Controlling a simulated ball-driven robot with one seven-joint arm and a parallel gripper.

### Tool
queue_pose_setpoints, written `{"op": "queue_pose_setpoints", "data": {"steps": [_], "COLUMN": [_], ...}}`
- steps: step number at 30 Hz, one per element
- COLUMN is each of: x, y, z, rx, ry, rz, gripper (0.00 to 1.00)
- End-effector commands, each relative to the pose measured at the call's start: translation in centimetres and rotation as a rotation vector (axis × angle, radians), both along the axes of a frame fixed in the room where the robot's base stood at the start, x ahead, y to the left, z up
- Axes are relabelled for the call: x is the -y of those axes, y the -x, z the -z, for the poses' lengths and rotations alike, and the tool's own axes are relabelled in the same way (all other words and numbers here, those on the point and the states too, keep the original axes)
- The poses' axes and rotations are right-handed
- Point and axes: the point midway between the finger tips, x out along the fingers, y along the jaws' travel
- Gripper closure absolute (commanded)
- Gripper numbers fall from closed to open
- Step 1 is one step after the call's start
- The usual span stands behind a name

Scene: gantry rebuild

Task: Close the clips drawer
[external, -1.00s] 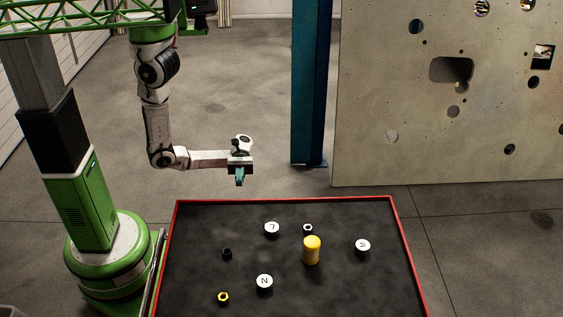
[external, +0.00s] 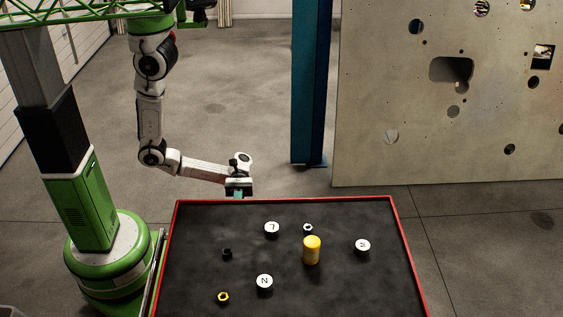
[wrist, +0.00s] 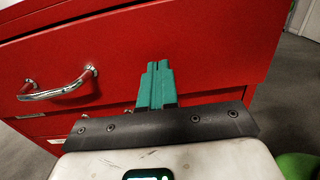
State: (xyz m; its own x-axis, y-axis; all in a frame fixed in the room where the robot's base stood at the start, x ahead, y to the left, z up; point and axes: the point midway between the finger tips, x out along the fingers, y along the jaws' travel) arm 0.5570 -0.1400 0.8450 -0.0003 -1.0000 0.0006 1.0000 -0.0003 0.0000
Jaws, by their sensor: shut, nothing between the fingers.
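In the wrist view a red drawer front (wrist: 205,50) with a chrome bar handle (wrist: 60,87) fills most of the picture. A dark line runs along its lower edge, with more red front below. I cannot read a label that marks it as the clips drawer, nor tell how far it stands out. My gripper (wrist: 157,68) has its teal fingers together and empty, pointing at this front to the right of the handle; contact is unclear. In the external view my gripper (external: 238,195) is just beyond the far edge of the red-rimmed cabinet top (external: 340,285); the drawers are hidden there.
On the black top stand a yellow cylinder (external: 312,250), several white-topped round pieces including one near the far edge (external: 272,229), and small nuts (external: 223,297). A blue column (external: 309,90) and a grey panel (external: 440,120) stand behind. Floor beyond the cabinet is clear.

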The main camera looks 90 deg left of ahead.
Motion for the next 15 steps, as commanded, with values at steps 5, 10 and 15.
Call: {"op": "queue_pose_setpoints", "data": {"steps": [5,10,15], "x": [1.5,1.8,1.8], "y": [0.0,0.0,0.0], "z": [0.0,0.0,0.0], "rx": [0.0,0.0,0.0], "ry": [0.0,-0.001,-0.001], "rz": [0.0,-0.001,0.0], "gripper": [1.0,1.0,1.0]}}
